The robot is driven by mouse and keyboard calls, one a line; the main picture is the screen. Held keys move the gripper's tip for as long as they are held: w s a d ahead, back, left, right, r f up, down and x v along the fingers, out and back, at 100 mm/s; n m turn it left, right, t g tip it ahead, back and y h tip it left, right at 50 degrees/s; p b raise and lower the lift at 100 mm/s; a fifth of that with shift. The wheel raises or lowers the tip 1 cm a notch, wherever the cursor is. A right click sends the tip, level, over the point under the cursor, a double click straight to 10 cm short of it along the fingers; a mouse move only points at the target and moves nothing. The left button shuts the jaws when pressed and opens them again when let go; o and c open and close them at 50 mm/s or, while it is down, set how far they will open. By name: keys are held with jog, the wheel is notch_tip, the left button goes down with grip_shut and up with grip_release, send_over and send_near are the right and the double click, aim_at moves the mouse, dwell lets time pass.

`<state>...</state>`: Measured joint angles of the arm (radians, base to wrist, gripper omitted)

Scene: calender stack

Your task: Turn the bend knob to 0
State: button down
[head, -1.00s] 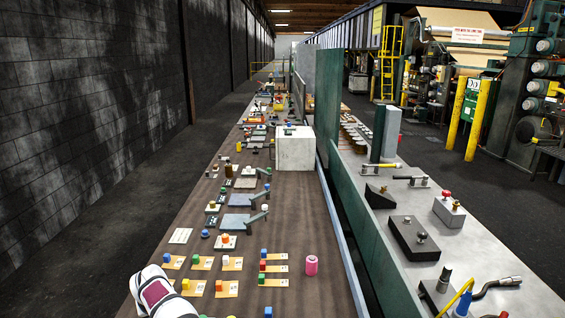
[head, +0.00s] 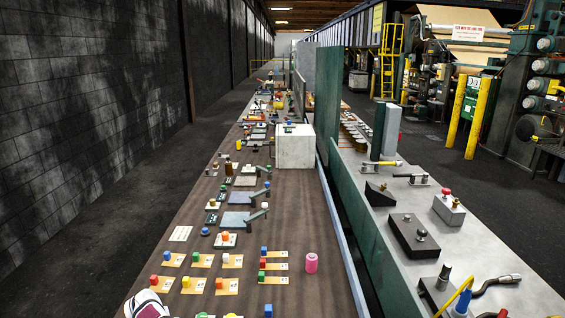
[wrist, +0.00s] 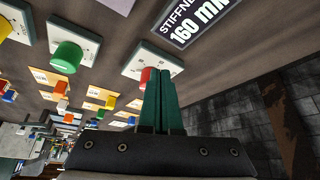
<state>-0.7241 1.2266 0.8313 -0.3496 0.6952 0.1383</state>
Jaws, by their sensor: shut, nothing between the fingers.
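In the wrist view, my gripper (wrist: 163,73) is shut, its two dark green fingers side by side with nothing between them. A red knob (wrist: 147,76) on a white plate (wrist: 153,58) shows just behind and left of the fingertips; I cannot tell whether they touch it. A green knob (wrist: 66,57) sits on another white plate to the left, and a yellow knob (wrist: 4,29) is at the far left edge. No bend label is readable, so I cannot tell which knob is the bend knob.
A dark sign (wrist: 190,20) reading "STIFFNESS 160 mN" lies beyond the red knob's plate. In the head view, colored blocks on tan cards (head: 227,286), a pink cylinder (head: 311,263) and a white box (head: 294,150) stand on the brown bench (head: 290,210).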

jog(key=shift+w, duration=0.3)
jog(key=shift+w+d, duration=0.2)
jog(key=shift+d, duration=0.3)
dwell(0.4)
jog(key=shift+w+d, duration=0.3)
jog(key=shift+d, duration=0.05)
dwell(0.4)
jog(key=shift+s+d, duration=0.25)
jog(key=shift+d, duration=0.05)
jog(key=shift+s+a+r, duration=0.55)
jog(key=shift+a+r, duration=0.65)
jog(key=shift+r, duration=2.2)
notch_tip(320, 180, down, 7)
jog(key=shift+r, duration=0.1)
